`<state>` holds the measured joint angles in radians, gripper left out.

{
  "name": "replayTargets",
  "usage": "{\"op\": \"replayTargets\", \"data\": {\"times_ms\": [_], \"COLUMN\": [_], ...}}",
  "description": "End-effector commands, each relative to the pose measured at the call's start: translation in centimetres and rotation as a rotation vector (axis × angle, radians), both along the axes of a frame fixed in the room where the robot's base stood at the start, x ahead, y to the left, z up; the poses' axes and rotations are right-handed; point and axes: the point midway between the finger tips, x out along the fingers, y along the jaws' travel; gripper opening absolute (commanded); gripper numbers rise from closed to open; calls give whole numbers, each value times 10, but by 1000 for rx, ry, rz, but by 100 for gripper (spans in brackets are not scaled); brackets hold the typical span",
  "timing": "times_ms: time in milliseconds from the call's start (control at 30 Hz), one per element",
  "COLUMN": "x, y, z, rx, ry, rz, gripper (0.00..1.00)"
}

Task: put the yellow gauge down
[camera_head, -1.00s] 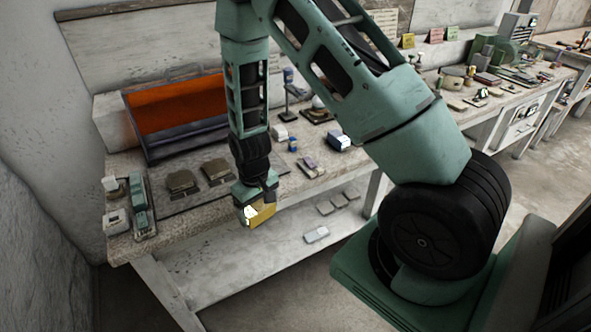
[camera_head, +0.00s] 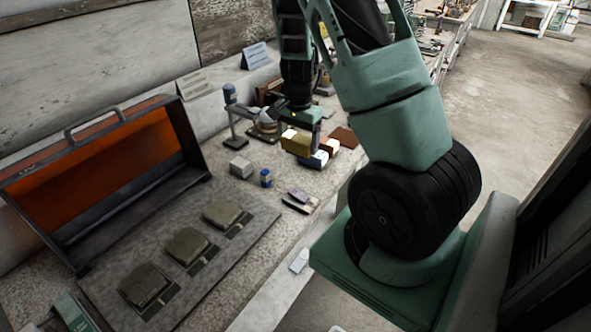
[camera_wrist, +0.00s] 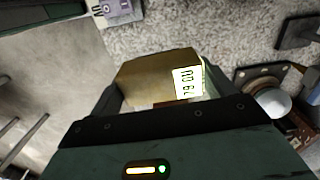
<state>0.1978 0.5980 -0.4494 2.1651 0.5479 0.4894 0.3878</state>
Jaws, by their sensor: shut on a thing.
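The yellow gauge (camera_head: 296,143) is a boxy piece with a lit white display face. My gripper (camera_head: 302,130) is shut on it, pointing down, over the right part of the speckled workbench (camera_head: 255,205). In the wrist view the gauge (camera_wrist: 148,80) sits between the fingers of my gripper (camera_wrist: 160,92), its display turned to the right side. The bench surface shows beyond it, with the grey floor to the left. I cannot tell how high the gauge is over the bench, as its underside is hidden.
A white-and-blue block (camera_head: 316,160) is close by the gauge in the head view. A small blue item (camera_head: 265,178), a grey block (camera_head: 240,167) and a stand (camera_head: 236,118) are to its left. The open orange case (camera_head: 100,175) and a mat with dark pads lie farther left.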

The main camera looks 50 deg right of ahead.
Motion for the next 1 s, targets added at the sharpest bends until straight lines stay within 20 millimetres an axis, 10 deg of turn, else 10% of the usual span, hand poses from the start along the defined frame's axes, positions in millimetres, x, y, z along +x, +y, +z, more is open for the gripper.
{"op": "replayTargets", "data": {"times_ms": [1000], "x": [-2], "y": [-4], "z": [-97], "rx": [-1], "ry": [0], "rz": [-34], "gripper": [63]}}
